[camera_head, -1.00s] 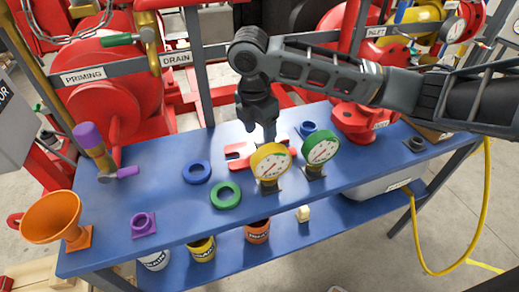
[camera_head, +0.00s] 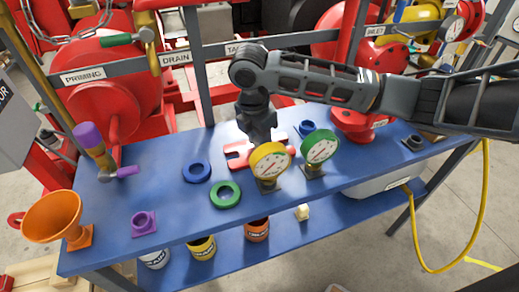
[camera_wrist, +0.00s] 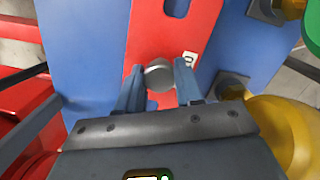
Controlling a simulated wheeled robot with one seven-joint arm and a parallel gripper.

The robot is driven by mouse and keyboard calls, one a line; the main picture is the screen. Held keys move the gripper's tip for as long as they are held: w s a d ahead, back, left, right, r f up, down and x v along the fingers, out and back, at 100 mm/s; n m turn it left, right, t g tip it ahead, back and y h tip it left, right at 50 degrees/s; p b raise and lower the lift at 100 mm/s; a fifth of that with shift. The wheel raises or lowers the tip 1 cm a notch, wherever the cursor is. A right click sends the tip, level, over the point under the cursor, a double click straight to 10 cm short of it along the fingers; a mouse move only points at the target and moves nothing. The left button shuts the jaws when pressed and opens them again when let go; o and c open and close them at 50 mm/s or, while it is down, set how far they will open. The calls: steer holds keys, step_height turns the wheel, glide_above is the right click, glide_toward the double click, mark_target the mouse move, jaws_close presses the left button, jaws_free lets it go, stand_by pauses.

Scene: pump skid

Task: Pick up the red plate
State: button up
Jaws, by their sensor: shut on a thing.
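The red plate (camera_head: 238,157) lies on the blue table behind the yellow gauge, which hides part of it. In the wrist view the red plate (camera_wrist: 150,35) has notches, a small white label and a round grey knob (camera_wrist: 159,75). My gripper (camera_head: 262,142) is down at the plate. In the wrist view my gripper (camera_wrist: 160,78) has one finger on each side of the knob and is shut on it. I see no clear gap between plate and table.
A yellow gauge (camera_head: 270,162) and a green gauge (camera_head: 320,147) stand close in front and to the right. A blue ring (camera_head: 197,171), a green ring (camera_head: 225,195) and a blue flanged part (camera_head: 307,128) are nearby. An orange funnel (camera_head: 52,217) stands at the left end.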

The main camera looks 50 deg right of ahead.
jaws_close()
steer(key=shift+r, duration=0.1)
